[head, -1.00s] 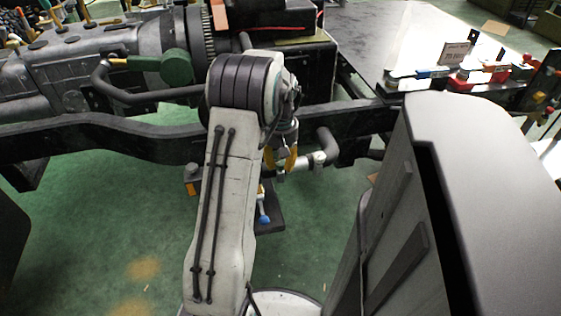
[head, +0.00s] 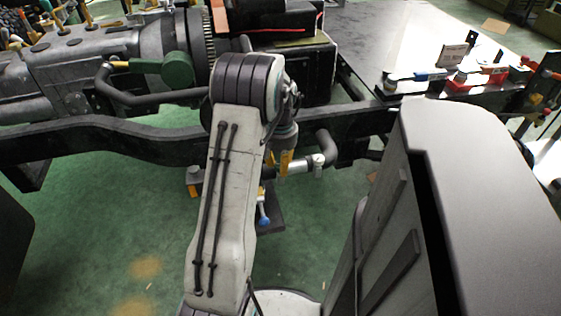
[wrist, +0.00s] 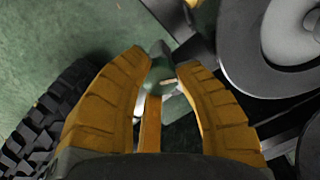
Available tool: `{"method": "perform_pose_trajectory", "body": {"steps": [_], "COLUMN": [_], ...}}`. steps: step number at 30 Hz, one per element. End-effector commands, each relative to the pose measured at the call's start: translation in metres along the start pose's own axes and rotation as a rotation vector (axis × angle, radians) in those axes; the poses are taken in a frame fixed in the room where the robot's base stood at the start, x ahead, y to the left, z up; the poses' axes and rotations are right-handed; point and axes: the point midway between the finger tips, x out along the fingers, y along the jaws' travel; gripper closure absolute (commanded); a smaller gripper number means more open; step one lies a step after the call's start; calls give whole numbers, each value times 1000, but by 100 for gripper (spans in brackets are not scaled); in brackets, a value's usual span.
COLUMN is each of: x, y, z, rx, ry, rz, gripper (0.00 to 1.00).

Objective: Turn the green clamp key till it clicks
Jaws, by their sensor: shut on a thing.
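The green clamp key (wrist: 160,72) shows in the wrist view between the tips of my yellow fingers, with a grey part beyond it. My gripper (wrist: 158,80) is shut on it, one finger on each side. In the head view my gripper (head: 286,162) points down beside the light metal pipe piece (head: 303,166), below the dark frame rail. The key itself is hidden there behind my arm and fingers.
The dark chassis rail (head: 90,140) runs across behind my arm. A blue-ended fitting (head: 263,215) sits low beside my arm. A ribbed black tyre-like part (wrist: 45,115) lies left in the wrist view. Green floor is open at left.

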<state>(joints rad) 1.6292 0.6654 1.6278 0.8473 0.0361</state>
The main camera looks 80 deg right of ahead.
Motion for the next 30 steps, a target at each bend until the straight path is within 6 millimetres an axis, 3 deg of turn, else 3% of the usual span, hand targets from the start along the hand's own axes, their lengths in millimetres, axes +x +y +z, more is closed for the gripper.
{"method": "perform_pose_trajectory", "body": {"steps": [15, 30], "x": [2, 2], "y": [0, 0], "z": [1, 1], "rx": [355, 440], "ry": [-5, -5], "rz": [1, 1], "gripper": [100, 100]}}
